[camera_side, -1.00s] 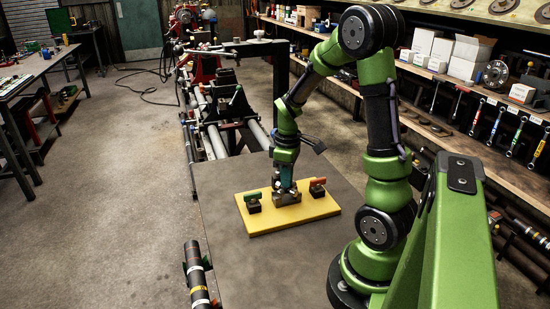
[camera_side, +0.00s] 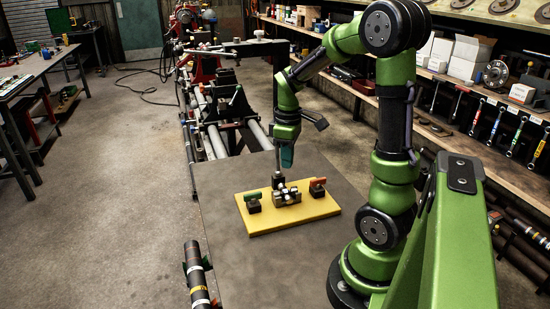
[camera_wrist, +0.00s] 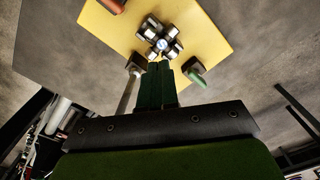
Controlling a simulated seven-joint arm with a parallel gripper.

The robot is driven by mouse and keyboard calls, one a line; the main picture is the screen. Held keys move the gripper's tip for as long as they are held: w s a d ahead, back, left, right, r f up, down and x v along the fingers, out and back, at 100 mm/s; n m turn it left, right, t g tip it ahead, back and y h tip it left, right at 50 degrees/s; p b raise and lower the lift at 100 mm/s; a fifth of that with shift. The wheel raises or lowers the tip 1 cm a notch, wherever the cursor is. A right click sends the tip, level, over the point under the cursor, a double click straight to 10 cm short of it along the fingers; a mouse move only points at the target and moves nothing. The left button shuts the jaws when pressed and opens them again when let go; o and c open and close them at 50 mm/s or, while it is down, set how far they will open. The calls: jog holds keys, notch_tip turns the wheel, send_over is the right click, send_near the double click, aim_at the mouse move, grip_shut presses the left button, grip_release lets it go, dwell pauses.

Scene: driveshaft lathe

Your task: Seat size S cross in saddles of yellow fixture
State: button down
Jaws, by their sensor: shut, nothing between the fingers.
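The yellow fixture (camera_side: 300,217) lies flat on the table and fills the top of the wrist view (camera_wrist: 215,40). The metal cross (camera_side: 288,196) sits at the middle of the fixture, on its holder; in the wrist view its bright cylindrical ends (camera_wrist: 160,38) show clearly. The saddles are mostly hidden under it, so I cannot tell how fully it is seated. My gripper (camera_side: 286,163) is above and apart from the cross, pointing down. In the wrist view its dark green fingers (camera_wrist: 158,72) are together and hold nothing.
A green-handled clamp (camera_side: 253,202) stands on the fixture's left, a red-orange-handled clamp (camera_side: 317,188) on its right. A dark block with a thin upright rod (camera_side: 278,180) stands just behind the cross. A dark striped shaft (camera_side: 197,273) lies at front left.

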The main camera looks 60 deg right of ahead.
notch_tip(320, 180, up, 13)
jog(key=a+f+m+t, duration=0.1)
jog(key=a+m+t, duration=0.2)
jog(key=a, duration=0.5)
jog(key=a+f+m+t+y, duration=0.1)
jog(key=a+f+m+t, duration=0.1)
jog(key=a, duration=0.7)
jog(key=shift+s+m+t, duration=0.45)
jog(key=shift+m+t, duration=0.15)
jog(key=shift+m, duration=0.3)
jog(key=c, duration=1.7)
grip_release()
jog(key=shift+n+t+y, duration=0.5)
jog(key=a, duration=0.1)
jog(key=s+a, duration=0.1)
jog(key=a, duration=0.1)
jog(key=s+a, duration=0.1)
jog(key=shift+s+a+r, duration=0.1)
jog(key=shift+s+a, duration=0.1)
jog(key=shift+a, duration=0.05)
jog(key=shift+o, duration=1.3)
jog(key=shift+a+r, duration=0.1)
jog(key=shift+r, duration=0.05)
jog(key=o, duration=1.2)
